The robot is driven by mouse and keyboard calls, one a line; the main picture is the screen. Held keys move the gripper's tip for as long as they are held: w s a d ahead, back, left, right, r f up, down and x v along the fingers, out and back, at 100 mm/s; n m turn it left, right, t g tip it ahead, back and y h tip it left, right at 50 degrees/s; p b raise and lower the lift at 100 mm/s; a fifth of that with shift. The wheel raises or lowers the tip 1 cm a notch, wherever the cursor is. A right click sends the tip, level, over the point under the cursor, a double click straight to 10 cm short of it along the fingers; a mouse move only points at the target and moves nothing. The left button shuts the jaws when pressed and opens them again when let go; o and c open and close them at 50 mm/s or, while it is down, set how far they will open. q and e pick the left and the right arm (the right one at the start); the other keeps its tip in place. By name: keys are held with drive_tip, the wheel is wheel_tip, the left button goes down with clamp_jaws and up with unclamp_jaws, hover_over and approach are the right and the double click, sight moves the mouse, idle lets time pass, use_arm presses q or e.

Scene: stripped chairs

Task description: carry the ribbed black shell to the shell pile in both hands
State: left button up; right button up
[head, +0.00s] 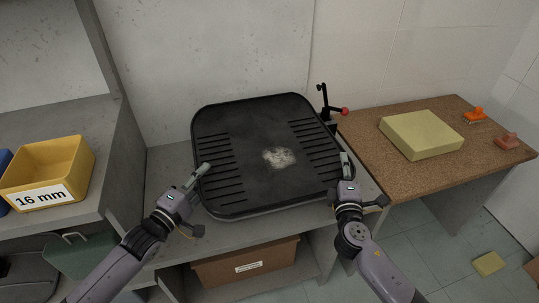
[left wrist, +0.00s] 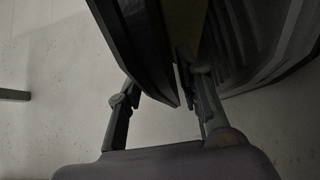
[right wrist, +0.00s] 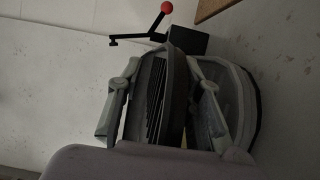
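The ribbed black shell (head: 255,135) is a broad rounded tray shape with slots along both sides and a pale worn patch in the middle. It lies over the grey bench between my grippers. My left gripper (head: 203,170) is shut on its left edge; the shell wall (left wrist: 145,45) is between the fingers in the left wrist view. My right gripper (head: 345,160) is shut on its right edge, also seen between fingers (right wrist: 155,100). Another rimmed form (right wrist: 243,95) shows beyond the right fingers; whether it is a piled shell I cannot tell.
A red-knobbed black clamp (head: 325,108) stands behind the shell's right corner. A cork-topped table (head: 375,150) at right holds a yellow foam block (head: 421,135) and small orange pieces. A yellow bin (head: 50,165) stands at left. A brown box (head: 245,265) sits under the bench.

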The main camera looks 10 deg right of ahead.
use_arm(q)
drive_tip(key=shift+s, duration=0.1)
use_arm(e)
drive_tip(key=shift+s, duration=0.1)
use_arm(q)
drive_tip(key=v, duration=1.2)
use_arm(e)
drive_tip(key=s+a, duration=0.2)
drive_tip(key=s, duration=0.9)
drive_tip(key=shift+s+a, duration=0.2)
drive_tip(key=shift+s, duration=0.15)
